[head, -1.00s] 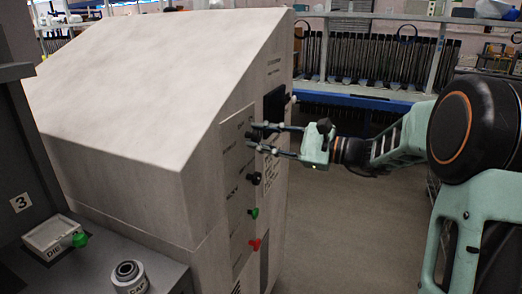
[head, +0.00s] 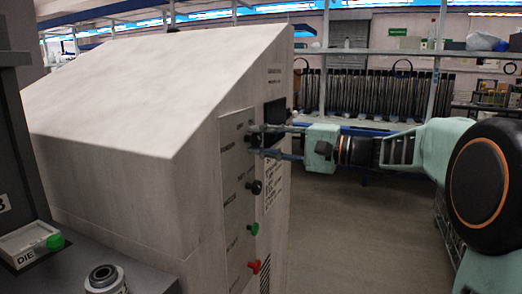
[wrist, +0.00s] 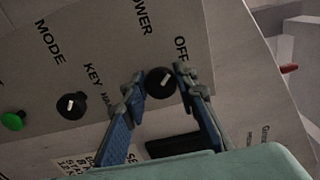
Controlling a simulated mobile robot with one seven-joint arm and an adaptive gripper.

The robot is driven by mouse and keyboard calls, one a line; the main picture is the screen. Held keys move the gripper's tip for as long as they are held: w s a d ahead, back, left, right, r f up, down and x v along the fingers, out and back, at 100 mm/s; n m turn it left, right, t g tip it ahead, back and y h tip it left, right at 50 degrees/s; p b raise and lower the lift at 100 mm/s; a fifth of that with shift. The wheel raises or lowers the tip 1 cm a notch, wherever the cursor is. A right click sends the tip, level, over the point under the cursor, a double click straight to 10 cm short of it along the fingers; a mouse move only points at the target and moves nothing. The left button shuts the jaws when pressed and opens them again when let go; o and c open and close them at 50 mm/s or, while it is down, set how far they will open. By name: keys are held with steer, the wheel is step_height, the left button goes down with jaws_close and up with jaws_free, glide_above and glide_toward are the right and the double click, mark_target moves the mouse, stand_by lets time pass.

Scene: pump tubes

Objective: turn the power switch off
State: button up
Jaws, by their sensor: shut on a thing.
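The power switch (wrist: 160,82) is a round black knob with a white mark, on the cabinet's control panel. In the wrist view the printed words "OWER" and "OFF" show beside it, and its white mark points roughly towards "OFF". My gripper (wrist: 158,86) has one blue finger on each side of the knob, shut on it. In the head view my gripper (head: 254,141) reaches in from the right to the upper part of the panel (head: 237,200). The knob there is largely hidden by the fingers.
A mode knob (wrist: 71,105) sits beside the power switch. A black knob (head: 255,187), a green button (head: 252,229) and a red button (head: 254,267) are lower on the panel. A grey machine (head: 25,150) stands at left. The floor at right is open.

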stand_by(0.4)
steer(key=o, duration=1.2)
steer(key=shift+c, duration=0.2)
steer(key=v, duration=1.2)
